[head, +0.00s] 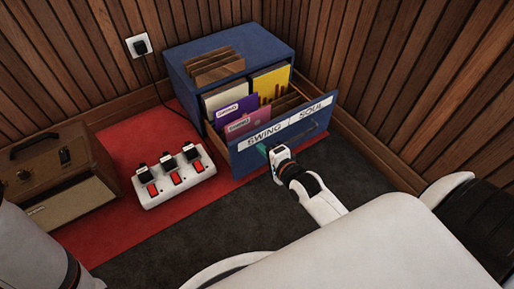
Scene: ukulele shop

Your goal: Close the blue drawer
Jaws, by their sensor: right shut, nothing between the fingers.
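The blue drawer (243,163) is pulled out of the blue cabinet (268,46). Its front bears white labels reading SWING and SOUL, and folders and dividers stand inside it. My right gripper (264,149) is shut with nothing held, its teal fingertips at the drawer front just below the SWING label. I cannot tell whether the tips touch the front. My left gripper is out of view.
A white power strip (172,187) with several plugs and red switches lies on the red mat (110,153) left of the drawer. A brown amplifier (50,175) stands further left. Wooden walls (405,70) rise behind and to the right. Dark carpet lies in front.

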